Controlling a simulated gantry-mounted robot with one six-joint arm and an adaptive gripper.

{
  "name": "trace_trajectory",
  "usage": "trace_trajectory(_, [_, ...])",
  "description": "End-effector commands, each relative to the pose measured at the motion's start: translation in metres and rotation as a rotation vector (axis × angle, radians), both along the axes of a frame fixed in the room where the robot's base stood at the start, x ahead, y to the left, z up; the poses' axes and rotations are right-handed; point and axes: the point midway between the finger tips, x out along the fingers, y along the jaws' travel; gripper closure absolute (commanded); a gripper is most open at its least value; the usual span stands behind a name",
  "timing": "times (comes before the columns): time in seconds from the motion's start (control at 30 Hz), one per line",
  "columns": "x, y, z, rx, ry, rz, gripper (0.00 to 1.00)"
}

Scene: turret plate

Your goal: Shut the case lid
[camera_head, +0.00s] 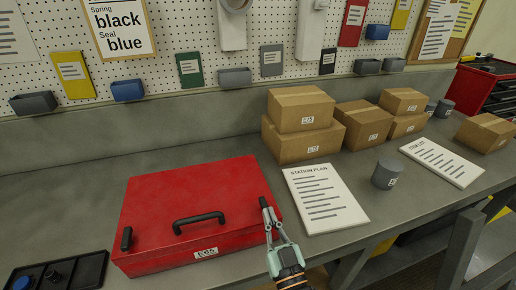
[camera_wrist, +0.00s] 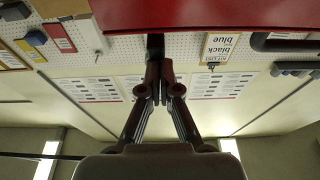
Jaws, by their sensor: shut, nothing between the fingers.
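The red case (camera_head: 190,205) lies on the grey bench with its lid down, looking flat and closed. A black carry handle (camera_head: 198,220) is on it, and a label reading E65 is on its front. A black latch (camera_head: 126,239) stands at its left front corner. My gripper (camera_head: 269,215) is at the right front corner, fingers shut and empty, close to a dark latch piece (camera_head: 263,202); I cannot tell whether they touch. The wrist view shows the closed fingertips (camera_wrist: 160,75) just below the red case edge (camera_wrist: 200,15), beside a dark piece (camera_wrist: 155,45).
A black tray (camera_head: 60,275) with a blue knob is at the left front. A station plan sheet (camera_head: 325,198) lies right of the case. Cardboard boxes (camera_head: 300,108) and a grey canister (camera_head: 387,174) stand farther right. The bench behind the case is clear.

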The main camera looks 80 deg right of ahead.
Motion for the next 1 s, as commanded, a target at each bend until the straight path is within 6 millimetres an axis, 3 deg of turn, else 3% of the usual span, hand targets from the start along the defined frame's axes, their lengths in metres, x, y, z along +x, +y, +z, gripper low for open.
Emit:
trace_trajectory(0.03, [0.0002, -0.0011, -0.0093, 0.017, 0.009, -0.002, 1.00])
trace_trajectory(0.3, [0.0002, -0.0016, -0.0136, 0.025, 0.014, -0.003, 1.00])
trace_trajectory(1.0, [0.0004, -0.0010, -0.0092, 0.027, 0.013, -0.001, 1.00])
